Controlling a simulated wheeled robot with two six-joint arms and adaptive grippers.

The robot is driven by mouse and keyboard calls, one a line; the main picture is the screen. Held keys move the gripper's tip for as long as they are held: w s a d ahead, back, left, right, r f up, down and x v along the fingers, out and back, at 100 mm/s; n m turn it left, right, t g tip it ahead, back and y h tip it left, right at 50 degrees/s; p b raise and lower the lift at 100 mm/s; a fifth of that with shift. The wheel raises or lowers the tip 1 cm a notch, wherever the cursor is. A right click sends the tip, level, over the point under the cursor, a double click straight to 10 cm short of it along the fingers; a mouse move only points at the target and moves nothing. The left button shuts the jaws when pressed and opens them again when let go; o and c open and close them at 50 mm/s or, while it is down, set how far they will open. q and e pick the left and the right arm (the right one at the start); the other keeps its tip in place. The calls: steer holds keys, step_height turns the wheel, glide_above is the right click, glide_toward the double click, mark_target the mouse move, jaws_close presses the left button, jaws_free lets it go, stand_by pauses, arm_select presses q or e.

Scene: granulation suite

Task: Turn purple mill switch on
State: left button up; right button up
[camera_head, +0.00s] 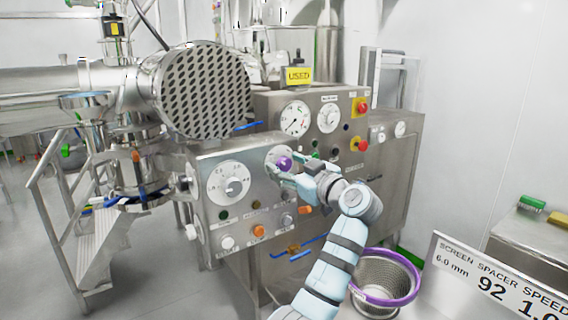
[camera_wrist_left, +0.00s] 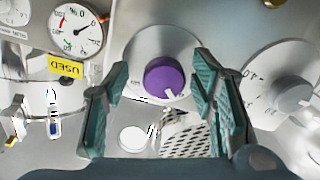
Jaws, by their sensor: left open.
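The purple mill switch (camera_head: 284,163) is a round knob on a pale disc on the front of the steel control panel (camera_head: 205,165). In the left wrist view the purple knob (camera_wrist_left: 165,80) has a small white mark at its lower right edge. My left gripper (camera_head: 284,176) is at the switch in the head view. In the left wrist view its green-padded fingers (camera_wrist_left: 163,88) are apart, one on each side of the knob, with gaps visible. Contact is not seen. My right gripper is not in view.
A grey dial (camera_head: 232,187) sits left of the switch, with orange and white buttons (camera_head: 258,231) below. Red-and-yellow switches (camera_head: 360,106) and gauges (camera_head: 295,118) are on the panel behind. A purple-rimmed basket (camera_head: 385,280) stands lower right. A sign (camera_head: 500,285) is at the right.

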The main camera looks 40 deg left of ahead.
arm_select(q)
steer(key=shift+s+r, duration=0.1)
steer(key=shift+s, duration=0.25)
steer(key=shift+c, duration=0.3)
steer(key=shift+w+d, duration=0.1)
steer(key=c, duration=1.1)
